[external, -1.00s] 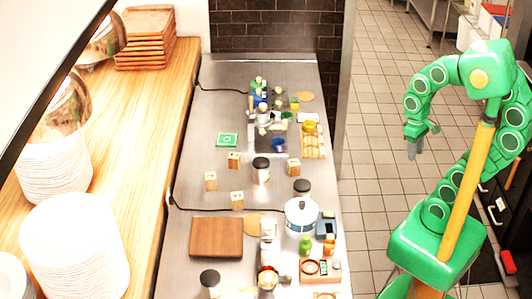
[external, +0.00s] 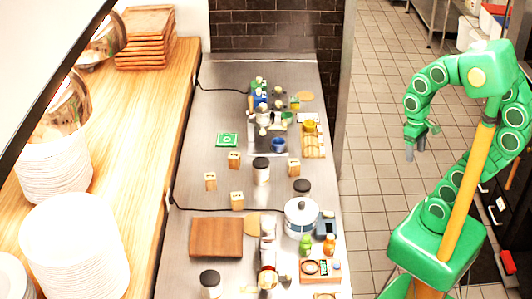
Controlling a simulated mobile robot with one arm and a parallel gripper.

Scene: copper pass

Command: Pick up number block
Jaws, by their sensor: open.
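Several small light-wood blocks with dark marks on top stand on the steel counter (external: 200,105). One block (external: 234,160) is behind, one (external: 210,181) is to the left, one (external: 237,200) is nearer the cutting board, and one (external: 294,167) is to the right. The marks are too small to read. My gripper (external: 415,152) is open and empty, pointing down over the tiled floor to the right of the counter, well apart from the blocks.
Dark-lidded jars (external: 261,172) stand among the blocks. A lidded pot (external: 300,217), a brown cutting board (external: 216,238) and small bottles (external: 306,244) are nearer the camera. A bamboo tray (external: 314,152) lies behind. The tiled floor (external: 370,190) between counter and my base is clear.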

